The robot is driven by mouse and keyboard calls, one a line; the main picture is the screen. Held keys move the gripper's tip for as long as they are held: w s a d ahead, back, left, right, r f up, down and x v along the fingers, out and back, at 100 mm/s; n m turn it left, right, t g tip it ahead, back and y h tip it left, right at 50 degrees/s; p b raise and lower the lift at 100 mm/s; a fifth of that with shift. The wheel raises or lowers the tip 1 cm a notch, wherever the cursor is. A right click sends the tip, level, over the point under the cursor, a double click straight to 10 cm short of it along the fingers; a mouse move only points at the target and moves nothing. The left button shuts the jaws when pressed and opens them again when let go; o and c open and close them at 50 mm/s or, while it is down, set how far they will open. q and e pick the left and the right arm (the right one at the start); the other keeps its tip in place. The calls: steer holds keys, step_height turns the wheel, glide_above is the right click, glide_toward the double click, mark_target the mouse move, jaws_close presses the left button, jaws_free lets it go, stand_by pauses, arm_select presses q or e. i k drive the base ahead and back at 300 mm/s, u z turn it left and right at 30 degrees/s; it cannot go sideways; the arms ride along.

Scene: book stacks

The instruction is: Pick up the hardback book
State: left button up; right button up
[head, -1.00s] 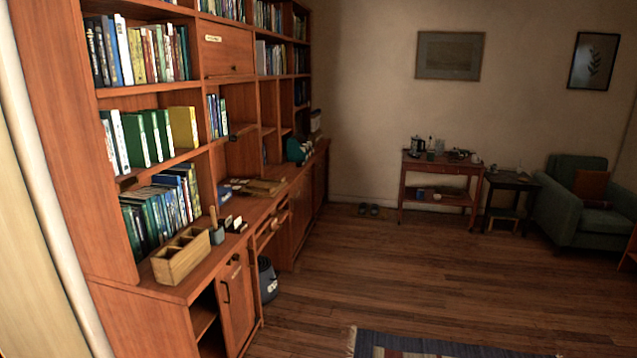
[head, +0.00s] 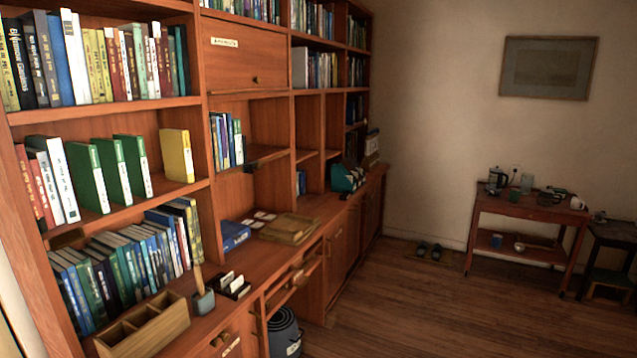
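Many books stand in the wooden bookcase on the left, and I cannot tell which one is the hardback book. On the middle shelf stand green books (head: 87,177), a yellow book (head: 177,155) and several white and red ones. The upper shelf holds a tight row of books (head: 103,62), and a lower row (head: 125,265) leans above the ledge. Neither of my grippers is in view.
A wooden divided box (head: 143,328), a small pot with a stick (head: 203,302) and wooden trays (head: 289,228) stand on the ledge (head: 250,273). A dark bin (head: 285,333) is below. A red side table (head: 525,212) stands at the back. The floor between is clear.

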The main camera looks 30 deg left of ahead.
mark_target(175, 143)
steer(key=u, duration=0.4)
steer(key=i, duration=1.75)
steer(key=u, duration=1.9)
steer(key=i, duration=0.85)
steer(key=u, duration=0.75)
